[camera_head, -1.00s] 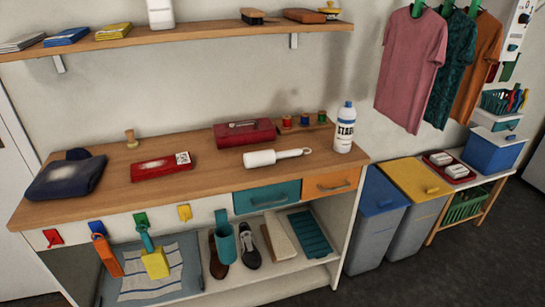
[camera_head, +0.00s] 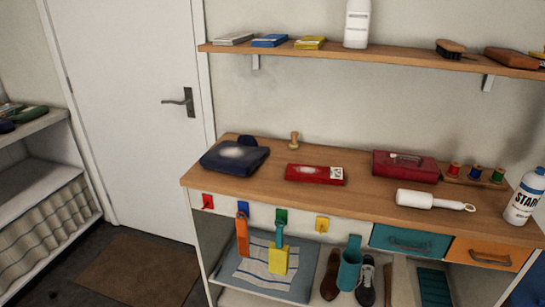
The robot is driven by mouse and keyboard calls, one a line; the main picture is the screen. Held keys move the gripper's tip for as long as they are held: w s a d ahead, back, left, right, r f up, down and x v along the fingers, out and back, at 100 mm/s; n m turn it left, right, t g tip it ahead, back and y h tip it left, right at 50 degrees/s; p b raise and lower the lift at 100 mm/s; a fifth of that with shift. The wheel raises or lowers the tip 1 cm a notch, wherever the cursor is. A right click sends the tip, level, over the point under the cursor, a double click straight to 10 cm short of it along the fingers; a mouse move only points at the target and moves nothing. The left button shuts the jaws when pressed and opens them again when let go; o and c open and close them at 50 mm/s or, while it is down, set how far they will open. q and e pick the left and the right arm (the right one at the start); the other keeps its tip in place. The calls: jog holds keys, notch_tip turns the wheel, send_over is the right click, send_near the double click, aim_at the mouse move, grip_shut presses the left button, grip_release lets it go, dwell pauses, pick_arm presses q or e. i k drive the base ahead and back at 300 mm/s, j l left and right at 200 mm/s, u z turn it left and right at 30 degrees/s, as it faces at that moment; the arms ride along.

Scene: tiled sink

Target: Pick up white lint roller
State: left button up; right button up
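The white lint roller (camera_head: 428,200) lies on its side on the wooden worktop (camera_head: 380,216), toward the right. Its thick white roll is at the left and its thin handle with a looped end points right. It lies in front of a dark red case (camera_head: 405,167) and left of a white starch bottle with a blue cap (camera_head: 525,197). Nothing covers it. Neither of my grippers shows in the view.
A folded dark blue cloth (camera_head: 235,157) and a red folded item (camera_head: 315,174) lie on the worktop's left half. Thread spools (camera_head: 476,174) stand behind the roller. A shelf (camera_head: 400,56) runs above. A door (camera_head: 125,110) and open floor are at the left.

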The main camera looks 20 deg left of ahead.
aim_at(407, 198)
jog(key=i+j+z, duration=0.15)
jog(key=j, duration=0.35)
jog(key=i+j+z, duration=0.15)
jog(key=j, duration=0.35)
jog(key=i+j+z, duration=0.15)
jog(key=j, duration=0.35)
jog(key=i+j+z, duration=0.15)
jog(key=j, duration=0.4)
jog(key=i+j+z, duration=0.15)
jog(key=j, duration=0.4)
